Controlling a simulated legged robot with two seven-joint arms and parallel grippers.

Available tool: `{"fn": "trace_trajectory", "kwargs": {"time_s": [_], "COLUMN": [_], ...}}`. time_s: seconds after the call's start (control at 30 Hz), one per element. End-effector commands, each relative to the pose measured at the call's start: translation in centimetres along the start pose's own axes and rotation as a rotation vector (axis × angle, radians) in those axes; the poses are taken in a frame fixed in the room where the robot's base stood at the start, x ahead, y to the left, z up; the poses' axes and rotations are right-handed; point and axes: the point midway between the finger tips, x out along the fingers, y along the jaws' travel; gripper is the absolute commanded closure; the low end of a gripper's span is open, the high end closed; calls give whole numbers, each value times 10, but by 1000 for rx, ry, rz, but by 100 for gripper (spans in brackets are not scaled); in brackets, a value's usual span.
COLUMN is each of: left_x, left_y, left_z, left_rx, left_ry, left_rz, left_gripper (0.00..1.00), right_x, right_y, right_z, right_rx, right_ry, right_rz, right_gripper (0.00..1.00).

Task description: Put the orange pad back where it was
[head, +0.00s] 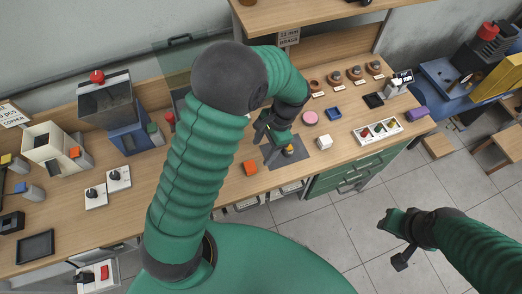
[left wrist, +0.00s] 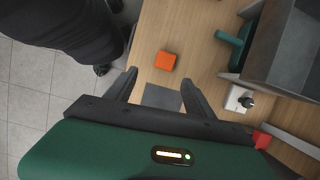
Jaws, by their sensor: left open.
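The orange pad (head: 250,168) lies flat on the wooden bench, near its front edge. It also shows in the left wrist view (left wrist: 166,61), ahead of the fingers and apart from them. A dark grey square mat (head: 268,154) lies right of the pad, with a small yellow-orange item (head: 289,149) on it. My left gripper (head: 262,133) is above the bench by the mat, open and empty; in the left wrist view part of the mat (left wrist: 160,97) shows between its fingers. My right gripper (head: 392,240) hangs over the floor, away from the bench; its opening is unclear.
A pink disc (head: 310,118), a blue tray (head: 334,113) and a white cube (head: 324,142) sit right of the mat. A white tray (head: 366,137) of coloured pieces is farther right. Two white switch boxes (head: 118,179) stand left. My left arm hides part of the bench.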

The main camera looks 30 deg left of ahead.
Motion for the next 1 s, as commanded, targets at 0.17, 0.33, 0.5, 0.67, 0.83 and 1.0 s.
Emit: {"fn": "trace_trajectory", "kwargs": {"time_s": [0.17,0.33,0.5,0.67,0.83,1.0], "left_x": [-28,-37,-37,-37,-37,-37], "left_y": [30,49,51,51,51,51], "left_z": [36,62,65,65,65,65], "left_rx": [-342,-603,-651,-647,-646,-645], "left_ry": [297,499,531,529,528,527], "left_rz": [22,47,53,53,53,53], "left_gripper": [38,38,38,38,38,38], "right_x": [0,0,0,0,0,0], "right_y": [0,0,0,0,0,0], "right_z": [0,0,0,0,0,0], "right_rx": [0,0,0,0,0,0], "right_ry": [0,0,0,0,0,0], "right_rz": [0,0,0,0,0,0], "right_gripper": [64,64,64,64,64,64]}}
